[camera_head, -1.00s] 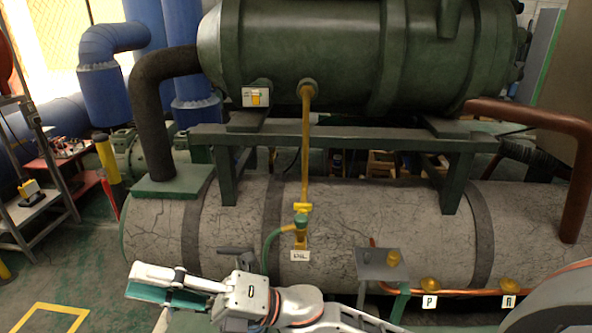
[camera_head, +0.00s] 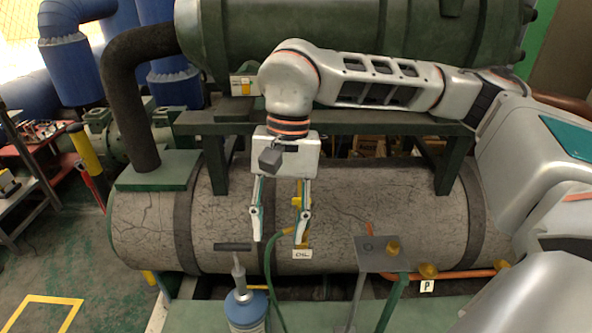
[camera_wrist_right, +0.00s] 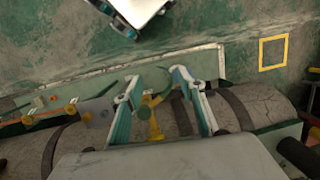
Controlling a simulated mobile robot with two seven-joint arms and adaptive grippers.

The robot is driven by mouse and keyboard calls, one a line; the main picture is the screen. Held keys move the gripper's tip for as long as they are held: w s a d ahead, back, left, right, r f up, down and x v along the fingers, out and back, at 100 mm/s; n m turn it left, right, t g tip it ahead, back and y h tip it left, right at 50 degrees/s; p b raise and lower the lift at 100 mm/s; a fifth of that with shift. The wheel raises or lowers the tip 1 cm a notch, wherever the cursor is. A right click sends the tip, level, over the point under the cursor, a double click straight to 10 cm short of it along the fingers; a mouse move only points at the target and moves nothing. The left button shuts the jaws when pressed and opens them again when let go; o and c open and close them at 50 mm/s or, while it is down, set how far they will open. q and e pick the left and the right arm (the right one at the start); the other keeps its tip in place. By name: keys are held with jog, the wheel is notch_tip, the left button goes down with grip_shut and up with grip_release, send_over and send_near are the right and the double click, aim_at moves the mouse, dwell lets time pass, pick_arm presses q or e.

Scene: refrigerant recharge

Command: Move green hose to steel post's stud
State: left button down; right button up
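The green hose (camera_head: 270,265) curves up from the floor side to the brass fitting at the OIL label (camera_head: 302,254) on the grey tank. Its upper end is partly hidden by my gripper finger. In the wrist view the hose (camera_wrist_right: 158,96) shows between the fingers. My right gripper (camera_head: 280,232) points down, open, its fingertips on either side of the hose's upper part. I see no grip on it. The steel post's plate (camera_head: 370,256) stands to the right, with a brass stud (camera_head: 393,248) on it. My left gripper is not in view.
A blue hand pump (camera_head: 247,312) with a T-handle (camera_head: 233,247) stands left of the hose. Brass fittings and the P label (camera_head: 427,286) sit right of the post. The dark green vessel (camera_head: 300,30) and its frame (camera_head: 200,125) are above and behind my right arm.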

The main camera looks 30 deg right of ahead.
jog(key=w+d+r, duration=0.1)
jog(key=d, duration=0.1)
jog(key=w+d+r+t+h, duration=0.1)
jog(key=d, duration=0.1)
jog(key=w+d+r+h, duration=0.1)
jog(key=d+r, duration=0.1)
jog(key=d, duration=0.1)
notch_tip(320, 180, down, 5)
jog(key=shift+r+b, duration=0.1)
jog(key=shift+b, duration=0.25)
notch_tip(320, 180, down, 4)
jog(key=b, duration=0.3)
jog(key=shift+r, duration=0.15)
jog(key=shift+f+b, duration=0.3)
jog(key=shift+b, duration=0.15)
jog(key=shift+r+p, duration=0.25)
jog(key=shift+p, duration=0.05)
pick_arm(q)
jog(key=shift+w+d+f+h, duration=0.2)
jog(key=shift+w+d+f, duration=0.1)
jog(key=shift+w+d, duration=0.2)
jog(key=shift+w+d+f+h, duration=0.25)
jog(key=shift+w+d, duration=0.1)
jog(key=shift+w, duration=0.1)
pick_arm(e)
grip_shut()
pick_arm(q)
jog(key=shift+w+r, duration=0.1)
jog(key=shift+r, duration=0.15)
